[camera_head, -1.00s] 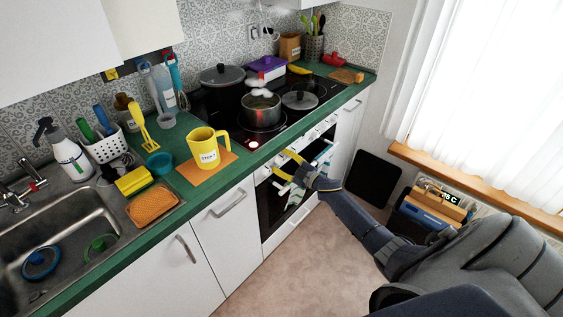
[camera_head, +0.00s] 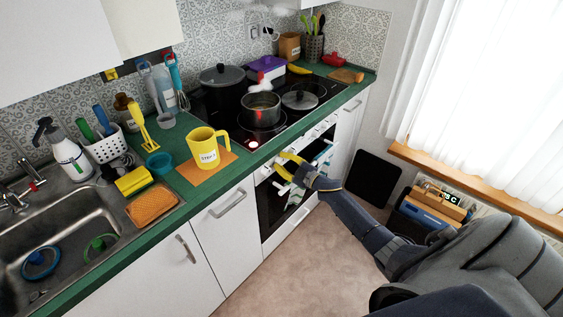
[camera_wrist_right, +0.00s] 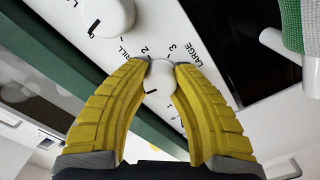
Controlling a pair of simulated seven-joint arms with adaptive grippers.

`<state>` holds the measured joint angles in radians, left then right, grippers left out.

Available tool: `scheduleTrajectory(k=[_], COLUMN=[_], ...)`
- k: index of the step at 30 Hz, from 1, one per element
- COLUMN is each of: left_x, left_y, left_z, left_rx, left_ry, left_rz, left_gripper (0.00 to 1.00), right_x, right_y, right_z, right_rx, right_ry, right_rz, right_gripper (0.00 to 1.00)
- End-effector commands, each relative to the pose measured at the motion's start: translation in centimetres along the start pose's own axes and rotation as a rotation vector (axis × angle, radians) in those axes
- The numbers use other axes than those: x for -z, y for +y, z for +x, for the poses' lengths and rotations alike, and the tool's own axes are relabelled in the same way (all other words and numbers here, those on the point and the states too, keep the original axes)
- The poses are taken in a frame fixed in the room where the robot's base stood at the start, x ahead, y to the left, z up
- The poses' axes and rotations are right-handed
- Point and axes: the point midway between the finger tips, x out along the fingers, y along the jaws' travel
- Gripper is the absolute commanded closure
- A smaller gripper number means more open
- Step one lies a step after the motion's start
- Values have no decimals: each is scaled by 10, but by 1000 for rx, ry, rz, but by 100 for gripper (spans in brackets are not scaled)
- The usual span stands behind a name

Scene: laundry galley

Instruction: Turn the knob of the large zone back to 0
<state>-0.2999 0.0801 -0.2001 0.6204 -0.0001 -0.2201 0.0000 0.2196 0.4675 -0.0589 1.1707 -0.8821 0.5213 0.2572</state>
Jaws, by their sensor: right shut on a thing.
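The knob of the large zone (camera_wrist_right: 160,76) is white and round, on the stove's white front panel beside the printed word LARGE and numerals including 2 and 3. My right gripper (camera_wrist_right: 162,64), with yellow ribbed fingers, is shut on this knob, one fingertip on each side. In the head view the right gripper (camera_head: 281,164) reaches the stove front from the right, and its fingers hide the knob there. The knob's exact pointer setting cannot be read. My left gripper is not in view.
A second white knob (camera_wrist_right: 108,14) sits close by on the panel. A towel (camera_wrist_right: 289,22) hangs near the oven handle. On the hob (camera_head: 231,112) stand a steaming pot (camera_head: 261,108) and a dark lidded pot (camera_head: 221,85). A yellow jug (camera_head: 206,149) stands on the counter left.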

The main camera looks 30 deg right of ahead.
Motion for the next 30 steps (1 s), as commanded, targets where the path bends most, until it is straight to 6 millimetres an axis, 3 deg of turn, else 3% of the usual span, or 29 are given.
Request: scheduleTrajectory(k=[9, 19, 20, 27, 30], left_x=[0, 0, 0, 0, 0], left_y=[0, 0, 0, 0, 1], left_z=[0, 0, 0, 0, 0], left_rx=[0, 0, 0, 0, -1], left_ry=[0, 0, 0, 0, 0], left_rz=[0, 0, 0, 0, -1], left_gripper=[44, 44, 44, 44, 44], right_x=[2, 3, 3, 2, 1], right_y=[0, 0, 0, 0, 0], right_z=[1, 1, 1, 1, 1], right_rx=[-1, -1, -1, -1, -1], right_ry=[5, 6, 6, 4, 3], right_rz=[-184, -198, -198, -197, -197], right_gripper=[100, 100, 73, 45, 44])
